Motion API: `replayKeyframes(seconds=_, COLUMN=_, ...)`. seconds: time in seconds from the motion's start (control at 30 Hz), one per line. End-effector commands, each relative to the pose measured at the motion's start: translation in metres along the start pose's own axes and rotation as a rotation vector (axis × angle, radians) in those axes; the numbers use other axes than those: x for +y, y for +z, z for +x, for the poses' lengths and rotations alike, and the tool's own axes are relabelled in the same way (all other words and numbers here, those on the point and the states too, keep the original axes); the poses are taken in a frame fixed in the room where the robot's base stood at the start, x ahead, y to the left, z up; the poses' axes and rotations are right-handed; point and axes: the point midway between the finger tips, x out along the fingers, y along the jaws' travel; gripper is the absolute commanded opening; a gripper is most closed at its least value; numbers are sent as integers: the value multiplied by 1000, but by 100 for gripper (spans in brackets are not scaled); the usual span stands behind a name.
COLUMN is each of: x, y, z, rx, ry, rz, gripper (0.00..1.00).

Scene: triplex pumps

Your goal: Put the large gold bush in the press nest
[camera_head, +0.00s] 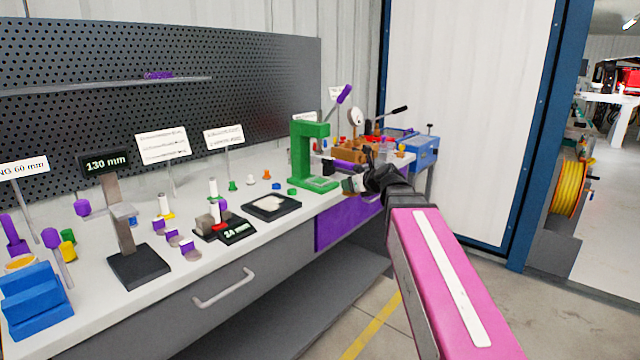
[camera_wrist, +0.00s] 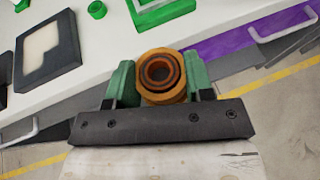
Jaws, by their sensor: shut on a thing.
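My gripper (camera_wrist: 160,82) is shut on the large gold bush (camera_wrist: 160,57), an orange-gold ring with a dark inner ring and an open bore. The bush sits between the green fingers and faces the wrist camera. The press base (camera_head: 318,184) shows at the top of the wrist view as a green block (camera_wrist: 165,13). The bush is apart from this block. I cannot make out the nest clearly.
A black tray with a pale recess (camera_head: 272,207) lies left of the press. Small green and orange parts (camera_head: 266,174) stand behind it. A wooden block (camera_head: 347,151) and a blue box (camera_head: 423,152) stand farther right. The floor in front is clear.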

Motion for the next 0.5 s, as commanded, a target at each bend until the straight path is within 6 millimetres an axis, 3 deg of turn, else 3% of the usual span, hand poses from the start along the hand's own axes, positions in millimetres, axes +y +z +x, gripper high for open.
replayKeyframes(seconds=0.17, x=3, y=8, z=23, rx=0, ry=14, rz=-6, gripper=15)
replayKeyframes(seconds=0.5, x=3, y=38, z=95, rx=1, ry=12, rz=-6, gripper=15)
